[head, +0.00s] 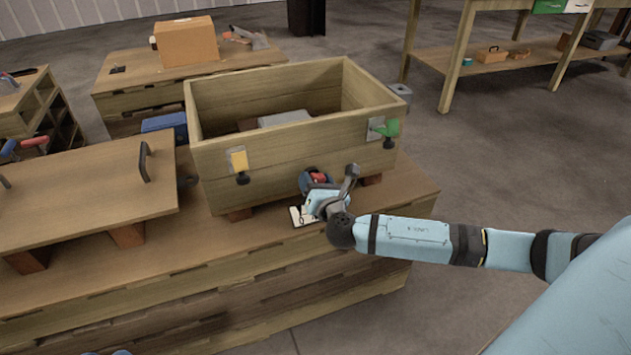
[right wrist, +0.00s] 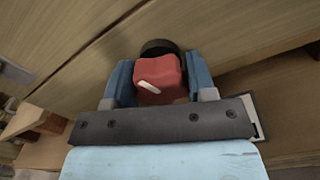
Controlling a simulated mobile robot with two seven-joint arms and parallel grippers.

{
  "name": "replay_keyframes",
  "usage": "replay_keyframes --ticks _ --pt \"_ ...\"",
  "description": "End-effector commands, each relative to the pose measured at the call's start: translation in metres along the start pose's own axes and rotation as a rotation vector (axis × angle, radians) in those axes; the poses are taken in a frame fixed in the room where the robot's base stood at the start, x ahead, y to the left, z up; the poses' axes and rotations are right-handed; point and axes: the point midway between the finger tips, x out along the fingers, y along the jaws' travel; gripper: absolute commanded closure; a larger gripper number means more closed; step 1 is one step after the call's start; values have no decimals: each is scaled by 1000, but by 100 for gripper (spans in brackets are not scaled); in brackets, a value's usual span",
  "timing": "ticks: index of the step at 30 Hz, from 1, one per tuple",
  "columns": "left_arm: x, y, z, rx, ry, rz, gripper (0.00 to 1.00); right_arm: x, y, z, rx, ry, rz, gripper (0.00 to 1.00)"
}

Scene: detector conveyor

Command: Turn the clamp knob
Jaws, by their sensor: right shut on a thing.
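The clamp knob (right wrist: 160,82) is red with a white mark on its face and a black round part behind it. In the right wrist view it sits between the two blue fingers of my right gripper (right wrist: 162,88), which is shut on it. In the head view the red knob (head: 319,177) shows at the low front of the wooden crate, partly covered by my right gripper (head: 318,183). The white mark is tilted. My left gripper is not in view.
The open wooden crate (head: 290,155) stands on blocks on a wooden platform, with yellow (head: 239,161) and green (head: 388,128) fittings on its front. A wooden lid with handles (head: 90,190) lies at left. A white card (head: 300,216) lies below my right gripper.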

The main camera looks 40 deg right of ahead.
Motion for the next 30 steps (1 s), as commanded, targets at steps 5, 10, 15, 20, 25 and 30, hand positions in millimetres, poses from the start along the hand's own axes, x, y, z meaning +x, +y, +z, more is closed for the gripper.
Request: replay_keyframes --ticks 5,10,15,20,25,30 --pt "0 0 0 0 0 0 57 0 0 0 26 0 -1 73" --pt "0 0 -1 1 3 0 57 0 0 0 100 1 -1 73" --pt "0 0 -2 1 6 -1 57 -1 -1 -1 227 1 -2 73" --pt "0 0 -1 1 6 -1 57 -1 -1 -1 377 0 -3 73" --pt "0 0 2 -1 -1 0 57 -1 -1 -2 538 0 -3 73" --pt "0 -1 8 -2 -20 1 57 -1 -2 -2 700 0 -3 73"
